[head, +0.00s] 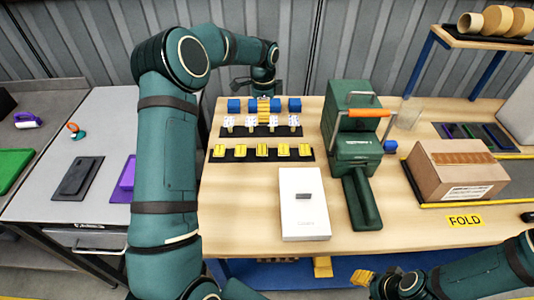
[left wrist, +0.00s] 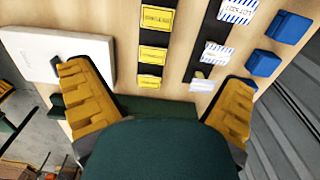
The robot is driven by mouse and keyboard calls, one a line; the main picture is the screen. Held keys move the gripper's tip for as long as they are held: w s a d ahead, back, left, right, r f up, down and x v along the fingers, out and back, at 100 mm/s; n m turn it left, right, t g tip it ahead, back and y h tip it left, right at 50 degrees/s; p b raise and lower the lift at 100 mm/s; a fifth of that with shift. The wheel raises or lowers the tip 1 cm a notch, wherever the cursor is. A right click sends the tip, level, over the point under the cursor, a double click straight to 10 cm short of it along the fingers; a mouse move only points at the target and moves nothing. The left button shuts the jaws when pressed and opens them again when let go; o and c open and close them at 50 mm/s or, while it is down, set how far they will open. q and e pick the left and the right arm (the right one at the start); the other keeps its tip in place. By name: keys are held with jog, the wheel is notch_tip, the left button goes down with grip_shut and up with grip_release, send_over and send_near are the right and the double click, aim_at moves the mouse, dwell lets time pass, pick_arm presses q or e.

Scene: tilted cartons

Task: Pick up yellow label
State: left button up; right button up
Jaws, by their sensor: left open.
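A row of several yellow labels (head: 262,151) lies on a black strip on the wooden table; in the left wrist view, labels of this row (left wrist: 153,53) show between and beyond my fingers. My left gripper (head: 265,108) is at the back of the table by the blue blocks. In the left wrist view the left gripper (left wrist: 158,100) is open, its yellow fingers wide apart with nothing between them. The yellow labels lie below it, apart from the fingers. My right gripper (head: 364,278) is at the front edge of the view, partly hidden; its opening is unclear.
White-and-blue labels (head: 251,121) stand on a second black strip behind the yellow row. Blue blocks (head: 234,105) sit behind them. A white box (head: 304,203) lies in front, a green press (head: 352,140) stands right of it, and a brown carton (head: 455,170) lies farther right.

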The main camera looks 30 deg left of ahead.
pick_arm(q)
jog(key=f, duration=0.2)
jog(key=b, duration=0.3)
send_over(262, 149)
jog(key=f, duration=0.9)
jog(key=shift+w+d, duration=0.1)
jog(key=shift+d, duration=0.1)
jog(key=shift+s+a+f+b, duration=0.1)
jog(key=shift+s+f+b, duration=0.05)
jog(key=shift+f, duration=1.15)
jog(key=shift+s+a+f+b, duration=0.1)
jog(key=shift+f+b, duration=0.05)
jog(key=shift+f, duration=1.15)
pick_arm(e)
jog(key=shift+s+a+f, duration=0.1)
jog(key=shift+s+f, duration=0.15)
jog(key=shift+f, duration=0.55)
jog(key=shift+s+f, duration=0.25)
jog(key=shift+f, duration=0.5)
jog(key=shift+s+a+f, duration=0.1)
jog(key=shift+s+f, duration=0.15)
jog(key=shift+f, duration=0.55)
pick_arm(q)
jog(key=shift+f, duration=0.25)
pick_arm(e)
jog(key=shift+f, duration=0.15)
pick_arm(q)
jog(key=c, duration=0.8)
